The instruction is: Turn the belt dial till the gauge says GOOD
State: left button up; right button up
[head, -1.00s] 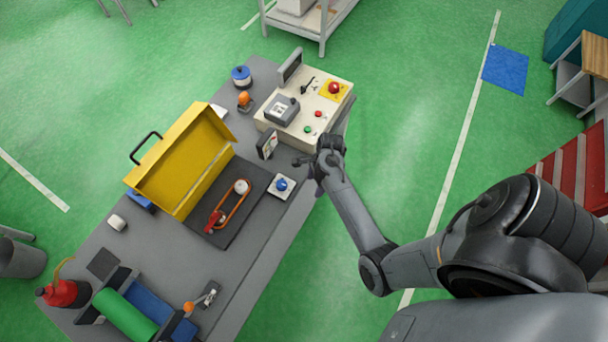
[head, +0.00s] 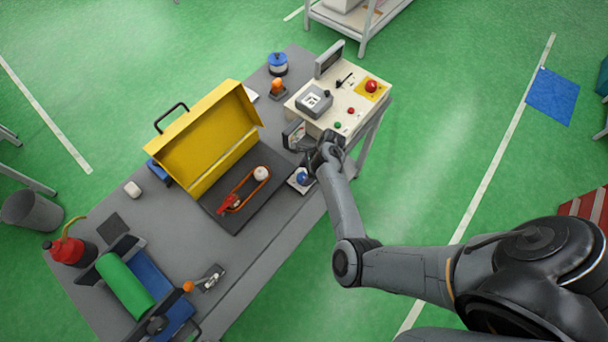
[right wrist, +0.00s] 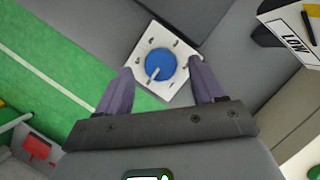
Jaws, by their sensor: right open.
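The belt dial is a blue round knob (right wrist: 160,65) with a light pointer on a square white plate (right wrist: 147,82); in the head view the knob (head: 302,178) is partly covered by my right gripper. My right gripper (head: 308,165) is open above the dial; in the right wrist view its fingers (right wrist: 160,90) stand on either side of the plate, with the knob between and just beyond the tips. I cannot tell whether they touch it. The gauge (head: 293,133) stands behind the dial, and in the right wrist view it (right wrist: 300,37) shows a word that looks like LOW. My left gripper is not in view.
An orange belt on pulleys (head: 245,190) lies on a dark base under an open yellow cover (head: 200,140). A cream control box (head: 345,105) with buttons stands just behind my right gripper. A green roller (head: 125,285) and a red can (head: 65,250) are at the near left.

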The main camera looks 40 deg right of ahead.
jog(key=shift+x, duration=1.05)
jog(key=shift+c, duration=0.3)
jog(key=c, duration=1)
